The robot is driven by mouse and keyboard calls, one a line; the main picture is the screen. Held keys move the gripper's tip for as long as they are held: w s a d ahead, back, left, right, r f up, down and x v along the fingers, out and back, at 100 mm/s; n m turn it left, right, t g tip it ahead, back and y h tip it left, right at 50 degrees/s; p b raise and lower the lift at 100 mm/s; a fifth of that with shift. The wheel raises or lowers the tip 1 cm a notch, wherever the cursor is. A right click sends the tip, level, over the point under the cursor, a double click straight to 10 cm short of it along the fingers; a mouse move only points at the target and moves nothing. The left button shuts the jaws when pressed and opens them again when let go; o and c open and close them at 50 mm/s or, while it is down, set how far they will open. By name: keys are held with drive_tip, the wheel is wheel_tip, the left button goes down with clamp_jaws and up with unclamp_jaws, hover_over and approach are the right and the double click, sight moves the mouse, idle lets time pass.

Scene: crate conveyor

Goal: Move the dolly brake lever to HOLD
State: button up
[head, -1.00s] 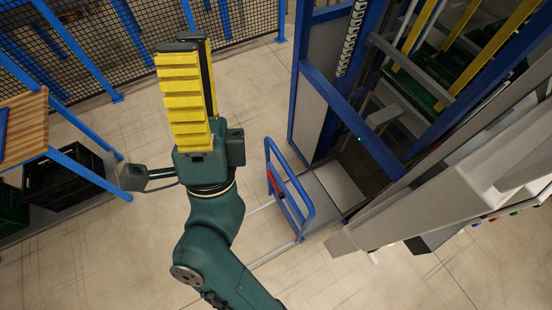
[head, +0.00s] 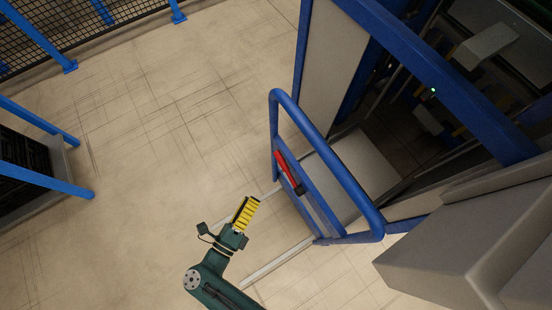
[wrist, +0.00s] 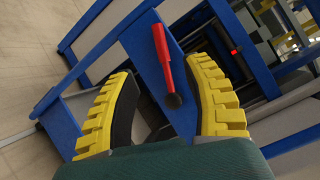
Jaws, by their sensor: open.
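The red brake lever (head: 286,168) is on the blue push frame of the dolly (head: 328,142). In the head view it slants, with its dark end lower right. My gripper (head: 248,205) is low and left of the frame, apart from the lever. In the wrist view the two yellow-and-black fingers of my gripper (wrist: 160,75) are wide apart and empty. The lever (wrist: 162,50) shows between them, farther off, its dark round end (wrist: 174,100) towards me, in front of a blue plate. I cannot read any HOLD mark.
A machine with blue posts (head: 440,75) and a grey housing (head: 450,250) stands right of the dolly. Pale floor rails (head: 275,265) run by the dolly. A blue-legged rack (head: 45,178) is at the far left. The floor between is clear.

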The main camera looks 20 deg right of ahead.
sight(275, 155)
drive_tip(key=b+x, duration=0.1)
drive_tip(key=x, duration=0.7)
drive_tip(key=b+x, duration=0.2)
drive_tip(key=x, duration=0.6)
drive_tip(key=shift+w+f+b, duration=0.1)
drive_tip(key=shift+w+b, duration=0.2)
drive_tip(key=shift+w, duration=0.15)
drive_tip(key=shift+a, duration=0.1)
drive_tip(key=shift+c, duration=0.5)
clamp_jaws()
